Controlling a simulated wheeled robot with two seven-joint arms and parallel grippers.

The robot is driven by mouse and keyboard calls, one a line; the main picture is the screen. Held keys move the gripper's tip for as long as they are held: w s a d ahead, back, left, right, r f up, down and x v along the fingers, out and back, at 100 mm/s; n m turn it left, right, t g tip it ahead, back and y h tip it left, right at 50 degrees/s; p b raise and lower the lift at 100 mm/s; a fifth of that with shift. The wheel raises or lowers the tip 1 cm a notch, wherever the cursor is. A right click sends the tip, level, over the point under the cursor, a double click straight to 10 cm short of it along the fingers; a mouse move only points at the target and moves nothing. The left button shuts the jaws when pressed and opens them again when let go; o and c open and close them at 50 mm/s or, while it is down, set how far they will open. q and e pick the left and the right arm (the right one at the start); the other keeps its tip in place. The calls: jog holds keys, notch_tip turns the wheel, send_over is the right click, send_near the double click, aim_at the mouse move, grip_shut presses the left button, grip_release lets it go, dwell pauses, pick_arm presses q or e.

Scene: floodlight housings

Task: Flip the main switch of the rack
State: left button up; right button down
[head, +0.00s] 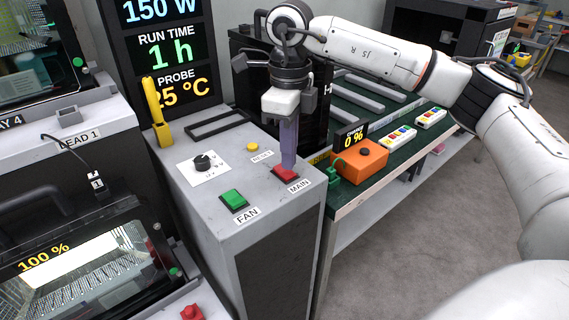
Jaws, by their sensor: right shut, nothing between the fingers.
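The rack is a grey-topped cabinet (262,222) in the middle of the head view. Its main switch (284,174) is a red rocker beside a label reading MAIN. My right gripper (288,167) points down over this switch, fingers shut with nothing between them. The fingertips are at the switch and cover part of it; I cannot tell whether they touch it. A green FAN switch (233,199) lies to the left and nearer. My left gripper is not in view.
A black dial (202,162), yellow RESET button (252,147) and yellow handle (157,115) are on the cabinet top. A display (165,50) reads 150 W, 1 h and 25 °C. An orange box (361,159) stands on the green bench at right. Lit chambers are at left.

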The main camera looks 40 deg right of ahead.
aim_at(289, 175)
jog(key=shift+r+p, duration=1.3)
jog(key=shift+r, duration=0.6)
jog(key=shift+r+p, duration=0.35)
jog(key=shift+r, duration=0.1)
